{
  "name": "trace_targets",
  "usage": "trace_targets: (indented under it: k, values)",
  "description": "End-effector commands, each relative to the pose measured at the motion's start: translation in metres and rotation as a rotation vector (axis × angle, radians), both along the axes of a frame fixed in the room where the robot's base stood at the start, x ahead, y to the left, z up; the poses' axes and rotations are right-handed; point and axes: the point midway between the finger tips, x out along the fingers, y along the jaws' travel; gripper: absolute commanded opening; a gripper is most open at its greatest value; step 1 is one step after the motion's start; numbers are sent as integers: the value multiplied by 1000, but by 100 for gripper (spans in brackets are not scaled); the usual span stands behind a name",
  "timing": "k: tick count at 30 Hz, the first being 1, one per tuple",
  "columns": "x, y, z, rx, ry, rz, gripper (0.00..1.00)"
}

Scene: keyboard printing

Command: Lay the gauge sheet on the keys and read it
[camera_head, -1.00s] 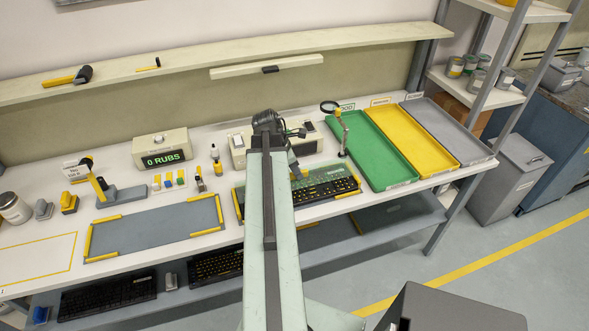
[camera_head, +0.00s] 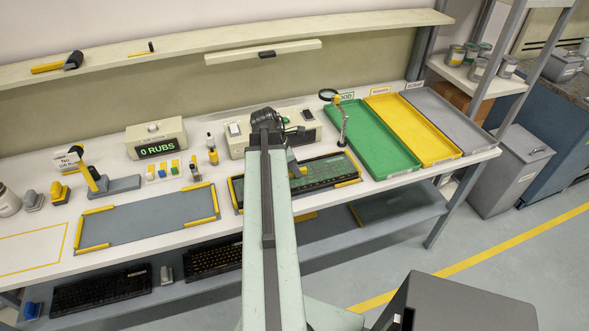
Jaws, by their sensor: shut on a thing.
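The keyboard (camera_head: 349,178) sits in a yellow-cornered holder on the white bench, just right of my arm. The gauge sheet (camera_head: 325,172), a see-through green sheet with fine markings, lies over the keys and nearly matches the keyboard's outline. I cannot tell whether it touches the keys all over. My gripper (camera_head: 297,171) is at the sheet's left-middle part, shut on the sheet; its fingertips are small and partly hidden. My arm hides the left part of keyboard and sheet.
Green (camera_head: 370,145), yellow (camera_head: 411,128) and grey (camera_head: 452,117) trays stand right of the keyboard. A magnifier stand (camera_head: 343,128) is close behind it. A counter (camera_head: 157,139) reads "0 RUBS". An empty grey mat (camera_head: 148,218) lies left.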

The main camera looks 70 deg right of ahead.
Motion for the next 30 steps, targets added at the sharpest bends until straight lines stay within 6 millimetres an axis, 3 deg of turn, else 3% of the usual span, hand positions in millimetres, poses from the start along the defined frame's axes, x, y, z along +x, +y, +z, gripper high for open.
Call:
trace_targets:
  k: [30]
  values:
    - [2,1,-8,0,0,2,0]
